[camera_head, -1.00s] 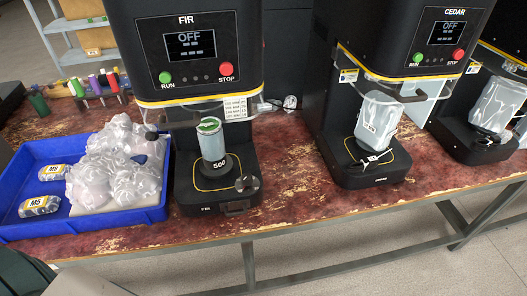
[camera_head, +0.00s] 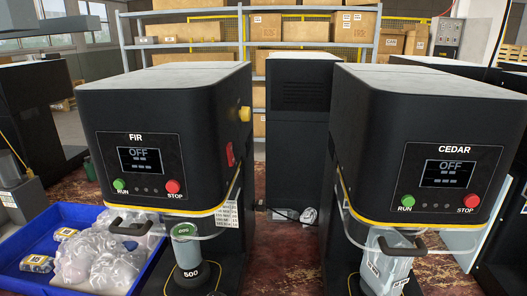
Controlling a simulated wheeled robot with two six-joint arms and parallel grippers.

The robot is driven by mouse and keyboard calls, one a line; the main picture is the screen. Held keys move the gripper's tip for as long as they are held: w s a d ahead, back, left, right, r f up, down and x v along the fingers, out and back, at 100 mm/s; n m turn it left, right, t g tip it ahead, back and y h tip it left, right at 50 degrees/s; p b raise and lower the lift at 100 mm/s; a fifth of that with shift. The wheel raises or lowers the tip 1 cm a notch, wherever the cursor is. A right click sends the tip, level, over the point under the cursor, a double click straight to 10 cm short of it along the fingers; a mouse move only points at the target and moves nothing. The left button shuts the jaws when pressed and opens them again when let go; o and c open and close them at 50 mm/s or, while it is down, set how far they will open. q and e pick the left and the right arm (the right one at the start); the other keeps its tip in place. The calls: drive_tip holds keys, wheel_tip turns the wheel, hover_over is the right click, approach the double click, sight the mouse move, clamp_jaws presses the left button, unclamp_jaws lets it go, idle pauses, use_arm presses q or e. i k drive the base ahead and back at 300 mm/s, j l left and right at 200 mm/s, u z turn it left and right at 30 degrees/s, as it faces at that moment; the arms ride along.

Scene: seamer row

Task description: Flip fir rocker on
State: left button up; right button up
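The FIR seamer (camera_head: 165,95) is a black machine at the left, labelled FIR. Its display (camera_head: 140,160) reads OFF. On its right side is a small red switch (camera_head: 229,154), which looks like the rocker; its position is too small to tell. A yellow knob (camera_head: 245,114) sits above it. The front panel has a green RUN button (camera_head: 119,184) and a red STOP button (camera_head: 172,186). A can with a green top (camera_head: 184,232) stands below the head, behind a clear guard with a black handle (camera_head: 130,228). Neither of my grippers is in view.
The CEDAR seamer (camera_head: 430,110), also reading OFF, stands at the right, with a gap between the machines. A blue tray (camera_head: 22,240) with bagged parts lies at the lower left. Shelves with cardboard boxes (camera_head: 266,27) stand behind.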

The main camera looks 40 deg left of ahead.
sight(232, 159)
drive_tip(key=l+u, duration=0.1)
drive_tip(key=u, duration=0.4)
drive_tip(key=i+l+u, duration=0.1)
drive_tip(key=u, duration=0.4)
drive_tip(key=l+u, duration=0.15)
drive_tip(key=u, duration=0.3)
drive_tip(key=k+l+z, duration=0.1)
drive_tip(key=z, duration=0.3)
drive_tip(key=k+l+z, duration=0.2)
drive_tip(key=z, duration=0.15)
